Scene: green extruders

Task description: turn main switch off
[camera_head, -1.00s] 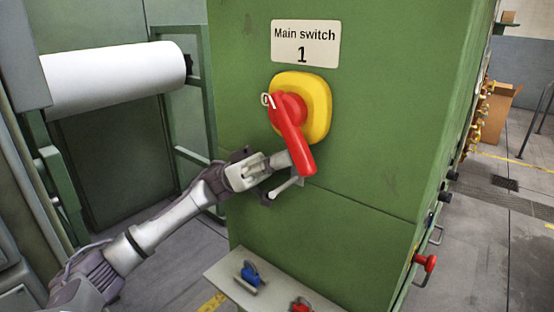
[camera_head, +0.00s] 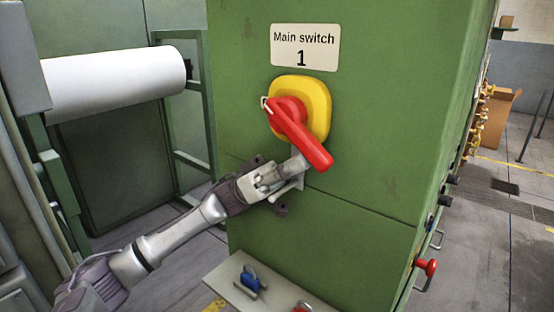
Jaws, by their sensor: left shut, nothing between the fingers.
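The main switch is a red rotary handle (camera_head: 312,143) on a yellow plate (camera_head: 318,97), mounted on the green cabinet (camera_head: 238,100). A label above it (camera_head: 305,47) reads "Main switch 1". The handle's long end points down and to the right. My left gripper (camera_head: 296,170) is shut and empty. Its fingertips are at the lower left side of the handle's long end and appear to touch it; part of the fingers is hard to make out against the handle. My right gripper is not in view.
A ledge (camera_head: 228,282) with a blue padlock-like item (camera_head: 250,279) and a red one (camera_head: 302,307) juts out below the switch. A white roll (camera_head: 115,82) hangs at the left. A red knob (camera_head: 427,266) sticks out on the cabinet's right side.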

